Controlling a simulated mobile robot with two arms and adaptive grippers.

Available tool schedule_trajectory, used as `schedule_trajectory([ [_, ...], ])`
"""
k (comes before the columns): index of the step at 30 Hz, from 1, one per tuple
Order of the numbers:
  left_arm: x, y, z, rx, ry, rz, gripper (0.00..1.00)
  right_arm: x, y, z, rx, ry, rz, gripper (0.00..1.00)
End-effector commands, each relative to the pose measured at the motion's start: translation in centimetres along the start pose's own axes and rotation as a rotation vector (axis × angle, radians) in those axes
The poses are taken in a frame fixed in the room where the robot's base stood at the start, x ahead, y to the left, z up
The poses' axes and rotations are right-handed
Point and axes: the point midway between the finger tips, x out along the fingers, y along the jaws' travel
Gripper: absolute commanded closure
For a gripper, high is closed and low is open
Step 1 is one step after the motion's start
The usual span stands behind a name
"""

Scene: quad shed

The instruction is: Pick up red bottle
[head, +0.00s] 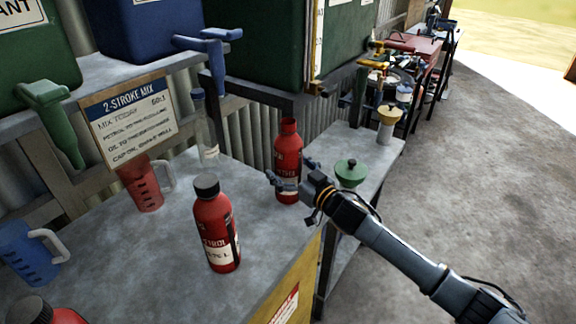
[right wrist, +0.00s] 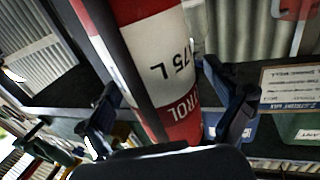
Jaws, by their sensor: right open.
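A red bottle (head: 288,150) with a white label stands upright towards the right end of the grey bench. My right gripper (head: 291,174) is open, with its fingers on either side of this bottle's lower half. In the right wrist view the bottle (right wrist: 150,45) sits between the two open fingers (right wrist: 168,112); I cannot tell whether they touch it. A second red bottle (head: 215,232) with a black cap stands nearer the front, clear of the gripper. A third red bottle (head: 45,312) with a dark cap is partly cut off at bottom left. My left gripper is not in view.
The bench (head: 175,260) also holds a red jug (head: 142,187), a blue jug (head: 28,252) and a clear bottle (head: 206,135). A green funnel (head: 350,172) and a yellow-topped container (head: 388,120) stand on the lower bench to the right. The concrete floor (head: 470,190) at right is open.

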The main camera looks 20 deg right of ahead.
Motion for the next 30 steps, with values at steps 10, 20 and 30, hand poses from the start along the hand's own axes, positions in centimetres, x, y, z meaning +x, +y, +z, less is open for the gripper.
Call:
schedule_trajectory([
  [10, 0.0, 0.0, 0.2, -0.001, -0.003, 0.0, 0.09, 0.0, 0.0, 0.0, 0.0, 0.0, 0.0, 0.41],
  [20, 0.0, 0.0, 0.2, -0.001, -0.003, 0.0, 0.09, 0.0, 0.0, 0.0, 0.0, 0.001, 0.0, 0.71],
  [30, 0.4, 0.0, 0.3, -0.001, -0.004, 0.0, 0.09, 0.0, 0.1, -2.0, -0.002, 0.005, 0.0, 0.71],
])
